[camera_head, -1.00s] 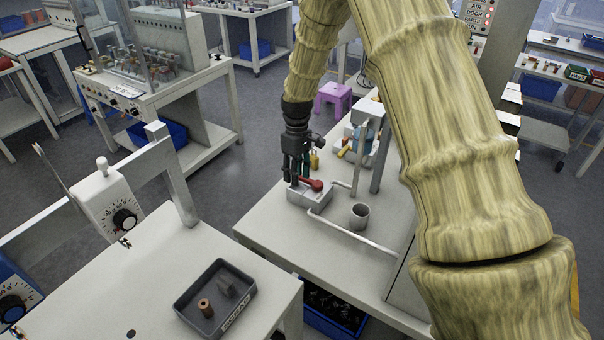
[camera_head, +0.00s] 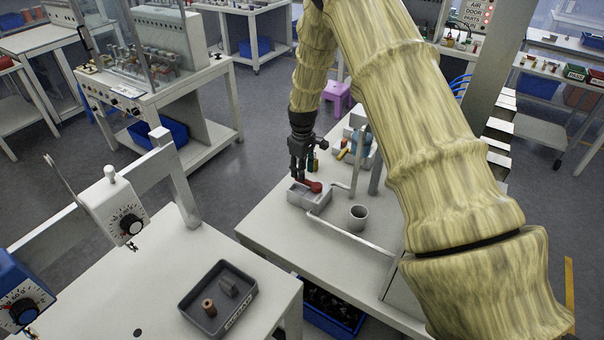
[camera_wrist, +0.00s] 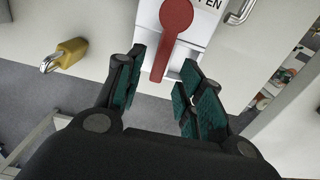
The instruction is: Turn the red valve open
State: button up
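The red valve has a round red hub and a lever handle (camera_head: 313,187) on a pale block (camera_head: 309,200) on the bench. In the wrist view the red lever (camera_wrist: 174,28) points down the picture from its hub, with its tip between the fingertips. A partly cut-off label ending in "PEN" (camera_wrist: 209,4) shows right of the hub. My gripper (camera_head: 299,177) is just above and left of the hub. In the wrist view my gripper (camera_wrist: 160,82) is open, with a gap on both sides of the lever. Whether the tip is at finger depth is unclear.
A pipe (camera_head: 350,237) runs from the block along the bench, with a grey cup (camera_head: 358,216) beside it. A pale post stands behind. A brass padlock (camera_wrist: 65,54) lies left of the valve in the wrist view. A dark scrap tray (camera_head: 217,290) sits on the nearer table.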

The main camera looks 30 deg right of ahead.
aim_at(308, 183)
jog(key=shift+f+p, duration=0.55)
jog(key=shift+f, duration=1.2)
grip_shut()
